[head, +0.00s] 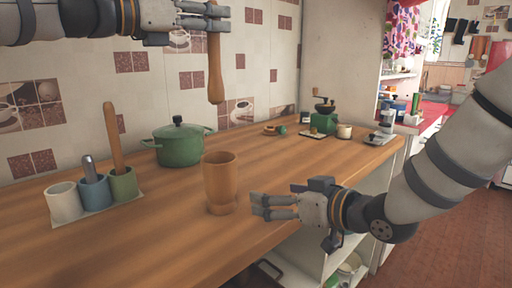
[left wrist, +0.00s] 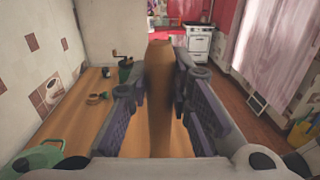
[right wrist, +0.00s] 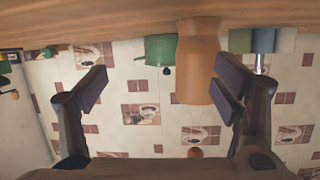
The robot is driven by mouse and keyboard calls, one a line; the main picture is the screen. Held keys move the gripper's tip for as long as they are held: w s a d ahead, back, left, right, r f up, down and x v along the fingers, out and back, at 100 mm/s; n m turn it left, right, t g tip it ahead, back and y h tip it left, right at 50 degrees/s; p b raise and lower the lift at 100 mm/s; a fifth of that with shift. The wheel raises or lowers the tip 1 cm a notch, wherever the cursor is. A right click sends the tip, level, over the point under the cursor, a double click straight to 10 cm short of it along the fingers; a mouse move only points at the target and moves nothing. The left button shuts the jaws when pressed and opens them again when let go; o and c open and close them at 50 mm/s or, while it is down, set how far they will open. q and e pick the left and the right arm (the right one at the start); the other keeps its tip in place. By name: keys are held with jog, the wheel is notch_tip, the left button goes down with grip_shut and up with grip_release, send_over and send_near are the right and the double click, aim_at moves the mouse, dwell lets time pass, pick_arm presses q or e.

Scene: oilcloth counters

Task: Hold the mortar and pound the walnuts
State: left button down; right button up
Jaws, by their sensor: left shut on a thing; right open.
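The mortar (head: 220,185) is a tall brown wooden cup standing upright on the counter. My left gripper (head: 206,16) is shut on the wooden pestle (head: 216,75), which hangs nearly upright, well above the counter and the mortar. The pestle (left wrist: 159,100) also shows between the fingers in the left wrist view. My right gripper (head: 262,206) is open, low beside the mortar on its right. In the right wrist view the mortar (right wrist: 198,62) shows upside down between the spread fingers, nearer the right-hand one. The walnuts are not visible; the mortar's inside is hidden.
A green lidded pot (head: 180,146) stands behind the mortar. A tray (head: 97,208) with three cups and utensils is at the left. A green grinder (head: 323,120) and small items stand at the far right end. The tiled wall bounds the back; the front-left counter is clear.

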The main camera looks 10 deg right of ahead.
jog(key=n, duration=0.1)
send_near(221, 188)
jog(key=w+d, duration=0.1)
jog(key=w+d+f, duration=0.1)
jog(key=shift+w+f+g+y, duration=0.2)
jog(key=shift+w+g+y, duration=0.1)
jog(key=shift+w, duration=0.1)
jog(key=shift+a+n, duration=0.3)
jog(key=shift+a, duration=0.05)
jog(key=x, duration=1.1)
jog(key=shift+w+a+f, duration=0.15)
jog(key=shift+w+a, duration=0.05)
jog(key=shift+a, duration=0.05)
jog(key=shift+c, duration=0.2)
jog(key=c, duration=1.4)
pick_arm(q)
jog(key=shift+f, duration=8)
